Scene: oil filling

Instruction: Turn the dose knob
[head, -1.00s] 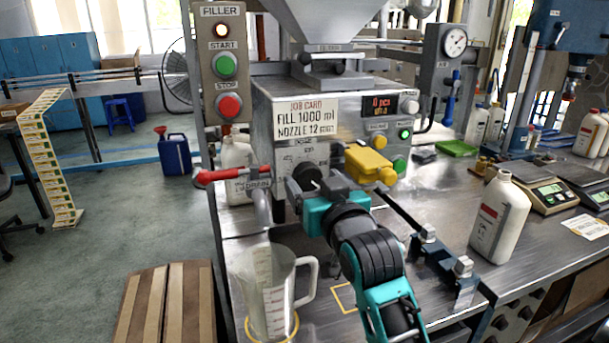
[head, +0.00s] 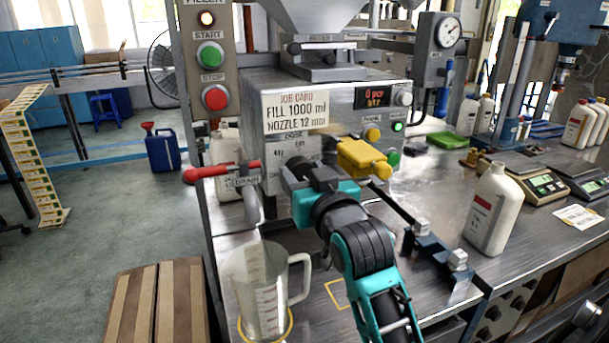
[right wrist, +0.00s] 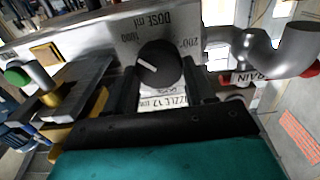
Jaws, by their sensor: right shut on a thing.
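The black dose knob (right wrist: 160,66) shows in the right wrist view with a white pointer line, on a panel marked DOSE ml, 1000 and 200. The pointer is angled toward the 1000 side. The two dark fingers of my right gripper (right wrist: 162,92) stand on either side of the knob, shut on it. In the head view my right gripper (head: 303,178) is at the filler's front panel and mostly hides the knob. My left gripper is in neither view.
A red-handled drain valve (head: 222,172) is just left of my right gripper. A yellow part (head: 360,158) sticks out to its right. A clear measuring jug (head: 258,292) stands below. A white bottle (head: 497,210) stands on the bench at right.

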